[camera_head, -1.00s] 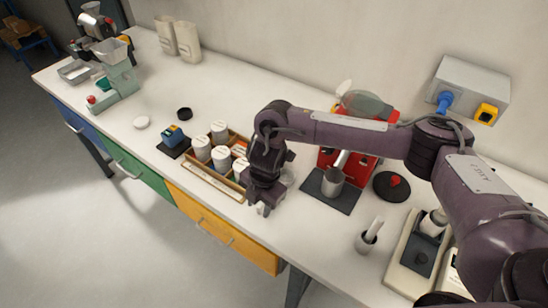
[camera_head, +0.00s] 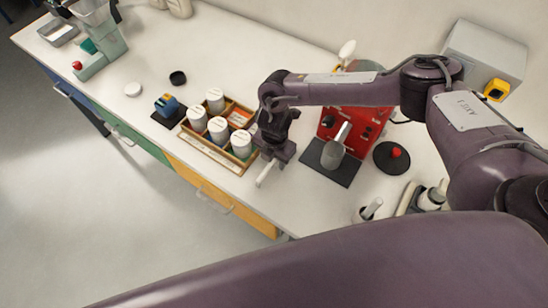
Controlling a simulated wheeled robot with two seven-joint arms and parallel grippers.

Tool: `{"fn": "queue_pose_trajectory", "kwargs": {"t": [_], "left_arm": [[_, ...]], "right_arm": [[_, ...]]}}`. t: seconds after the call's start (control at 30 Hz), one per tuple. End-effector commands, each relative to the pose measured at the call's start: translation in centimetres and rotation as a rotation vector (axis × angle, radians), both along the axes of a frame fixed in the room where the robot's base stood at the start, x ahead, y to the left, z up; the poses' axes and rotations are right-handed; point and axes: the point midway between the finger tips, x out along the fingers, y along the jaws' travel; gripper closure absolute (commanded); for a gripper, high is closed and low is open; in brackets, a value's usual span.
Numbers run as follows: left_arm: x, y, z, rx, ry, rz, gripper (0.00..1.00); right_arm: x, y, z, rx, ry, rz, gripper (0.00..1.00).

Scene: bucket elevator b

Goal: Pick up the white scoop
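My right gripper (camera_head: 268,170) points down over the white bench, just right of the wooden tray of jars. A slim whitish piece shows at its lower end. I cannot tell whether this is a finger or part of the white scoop, nor whether the gripper is open or shut. I cannot make out the white scoop for certain; the gripper may hide it. My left gripper is not in view.
The wooden tray (camera_head: 209,153) holds several white-lidded jars. To the right, a grey cup (camera_head: 332,155) with a light handle stands on a dark mat before a red machine (camera_head: 364,127). A black lid (camera_head: 388,168) lies beside it. My purple arm link covers the lower foreground.

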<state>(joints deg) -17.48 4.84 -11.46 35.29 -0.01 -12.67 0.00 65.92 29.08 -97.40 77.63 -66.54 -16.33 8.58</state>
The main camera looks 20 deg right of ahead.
Motion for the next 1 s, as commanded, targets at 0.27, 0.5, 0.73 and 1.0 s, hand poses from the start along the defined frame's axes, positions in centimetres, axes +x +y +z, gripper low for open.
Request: {"fn": "queue_pose_trajectory", "kwargs": {"t": [0.27, 0.5, 0.73, 1.0], "left_arm": [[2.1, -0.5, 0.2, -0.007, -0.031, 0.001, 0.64], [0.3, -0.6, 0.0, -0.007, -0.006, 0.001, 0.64], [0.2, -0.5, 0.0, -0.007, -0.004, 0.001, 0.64], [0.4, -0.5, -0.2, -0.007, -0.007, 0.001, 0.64]], "right_arm": [[0.0, 0.0, -0.1, 0.001, 0.000, 0.000, 0.70], [0.0, 0.0, -0.1, 0.001, 0.000, 0.000, 1.00], [0.0, 0.0, 0.0, 0.002, -0.001, 0.000, 1.00], [0.1, 0.1, 0.7, 0.003, -0.003, 0.000, 1.00]]}}
